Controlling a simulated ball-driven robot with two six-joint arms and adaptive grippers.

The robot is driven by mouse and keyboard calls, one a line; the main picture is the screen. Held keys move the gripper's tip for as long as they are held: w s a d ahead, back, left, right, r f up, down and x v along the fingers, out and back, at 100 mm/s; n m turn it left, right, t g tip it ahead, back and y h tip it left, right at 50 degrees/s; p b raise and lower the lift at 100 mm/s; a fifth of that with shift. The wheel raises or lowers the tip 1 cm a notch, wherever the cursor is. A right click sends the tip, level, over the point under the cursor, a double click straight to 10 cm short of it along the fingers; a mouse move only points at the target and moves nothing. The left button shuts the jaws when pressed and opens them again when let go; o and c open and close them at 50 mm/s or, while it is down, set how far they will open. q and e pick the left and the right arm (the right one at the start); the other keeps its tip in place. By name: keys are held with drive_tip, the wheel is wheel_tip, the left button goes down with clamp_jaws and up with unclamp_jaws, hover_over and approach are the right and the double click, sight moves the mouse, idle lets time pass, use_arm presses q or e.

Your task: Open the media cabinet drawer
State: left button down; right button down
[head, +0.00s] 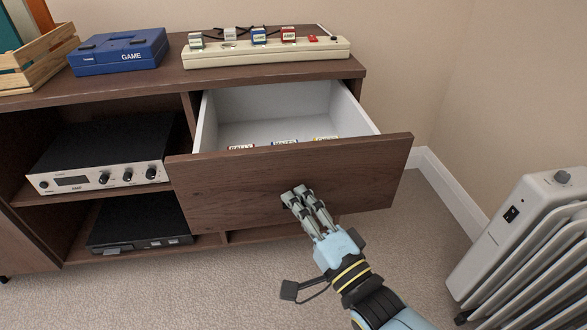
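The media cabinet (140,88) is dark brown wood and stands against the wall. Its drawer (290,185) is pulled out, with a plain brown front and white inside walls. Several small labelled items lie inside, mostly hidden behind the drawer front. My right gripper (293,195) is at the middle of the drawer front, its fingers close together against or just before it. I see no handle; the fingertips may cover it, and whether they grip anything cannot be told. My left gripper is not in view.
On the cabinet top are a wooden crate (38,62), a blue GAME case (120,52) and a cream console (265,52) with cartridges. A silver amplifier (98,178) and a black player (140,225) sit on the shelves. A white radiator (530,240) stands at right. Carpet in front is clear.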

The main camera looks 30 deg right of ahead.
drive_tip(key=shift+s+a+f+p, duration=0.1)
drive_tip(key=shift+s+a+p, duration=0.1)
drive_tip(key=shift+s, duration=0.6)
drive_tip(key=shift+s+a+f+p, duration=0.1)
drive_tip(key=shift+s+a+p, duration=0.1)
drive_tip(key=shift+s, duration=0.55)
drive_tip(key=c, duration=1.7)
unclamp_jaws()
drive_tip(key=shift+o, duration=0.3)
drive_tip(key=shift+w, duration=0.1)
drive_tip(key=v, duration=1.2)
